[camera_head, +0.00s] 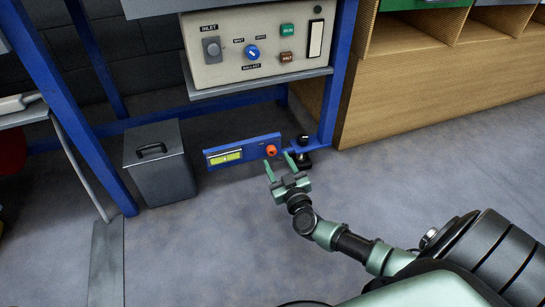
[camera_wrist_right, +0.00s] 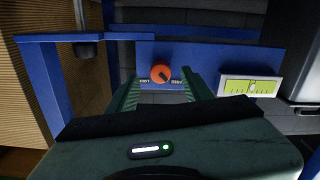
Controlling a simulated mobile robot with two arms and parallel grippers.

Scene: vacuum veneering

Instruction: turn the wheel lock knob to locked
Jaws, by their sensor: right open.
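The wheel lock knob (camera_head: 271,150) is a round orange-red knob on a low blue panel (camera_head: 256,147) at the foot of the blue frame. In the right wrist view the knob (camera_wrist_right: 160,74) faces me, with small labels to its lower left and lower right. A dark mark on it seems to point down and right, toward the right label; the words are too small to read surely. My right gripper (camera_head: 279,162) is open and empty just in front of the knob. In the wrist view its green fingers (camera_wrist_right: 161,84) stand either side of the knob, apart from it. My left gripper is out of view.
A yellow-green level gauge (camera_head: 225,157) sits left of the knob on the panel. A dark foot (camera_head: 301,158) stands right of it. A grey lidded bin (camera_head: 159,165) is at left, a control box (camera_head: 258,45) above, wooden shelving (camera_head: 415,75) at right. The front floor is clear.

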